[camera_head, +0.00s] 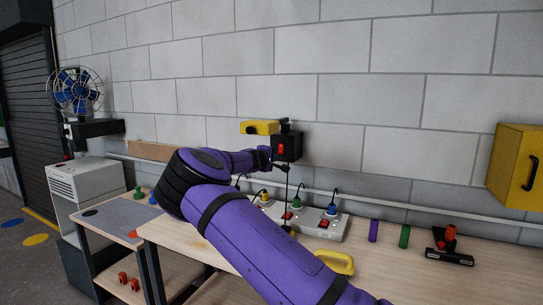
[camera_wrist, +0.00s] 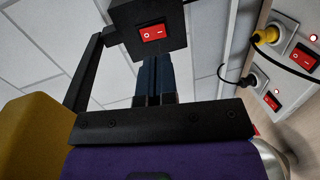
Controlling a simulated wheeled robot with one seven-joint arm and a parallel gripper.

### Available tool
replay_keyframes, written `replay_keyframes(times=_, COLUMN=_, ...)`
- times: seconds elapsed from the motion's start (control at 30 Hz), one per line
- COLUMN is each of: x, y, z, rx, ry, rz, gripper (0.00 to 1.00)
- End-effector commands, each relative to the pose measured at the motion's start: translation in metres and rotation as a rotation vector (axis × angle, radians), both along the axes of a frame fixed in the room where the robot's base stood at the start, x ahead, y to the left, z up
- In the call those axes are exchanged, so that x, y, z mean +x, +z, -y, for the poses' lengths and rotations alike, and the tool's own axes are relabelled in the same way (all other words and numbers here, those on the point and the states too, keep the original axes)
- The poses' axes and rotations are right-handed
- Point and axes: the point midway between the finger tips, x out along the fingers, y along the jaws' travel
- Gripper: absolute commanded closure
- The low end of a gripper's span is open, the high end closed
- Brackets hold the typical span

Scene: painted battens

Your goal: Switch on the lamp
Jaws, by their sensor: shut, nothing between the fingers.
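A black box (camera_head: 288,147) with a red rocker switch (camera_head: 281,149) sits beside a yellow lamp-like head (camera_head: 258,127), above a thin dark pole. In the wrist view the box (camera_wrist: 122,22) is at the top with its red rocker (camera_wrist: 154,33) facing me, and a yellow body (camera_wrist: 28,135) fills the lower left. My gripper (camera_wrist: 153,60) is shut and empty, its fingertips just below the box in that picture. I cannot tell whether they touch it. In the head view my gripper is small and dark beside the box. No glow from the lamp shows.
A grey power strip (camera_head: 329,229) with coloured plugs and red switches stands on the bench (camera_head: 210,247) behind my arm. A yellow handle-like thing (camera_head: 336,262), a purple cylinder (camera_head: 373,231) and a green cylinder (camera_head: 405,237) are to the right. A yellow cabinet (camera_head: 515,168) hangs far right.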

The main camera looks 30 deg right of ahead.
Motion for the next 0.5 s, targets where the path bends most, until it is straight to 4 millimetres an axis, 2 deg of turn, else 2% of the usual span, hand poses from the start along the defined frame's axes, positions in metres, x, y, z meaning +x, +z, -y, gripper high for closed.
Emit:
replay_keyframes(times=0.1, x=0.011, y=-0.002, z=-0.013, rx=-0.042, ry=0.033, rz=-0.012, gripper=1.00)
replay_keyframes(times=0.2, x=0.015, y=-0.004, z=-0.018, rx=-0.058, ry=0.044, rz=-0.017, gripper=1.00)
replay_keyframes(times=0.5, x=0.015, y=-0.003, z=-0.019, rx=-0.061, ry=0.047, rz=-0.017, gripper=1.00)
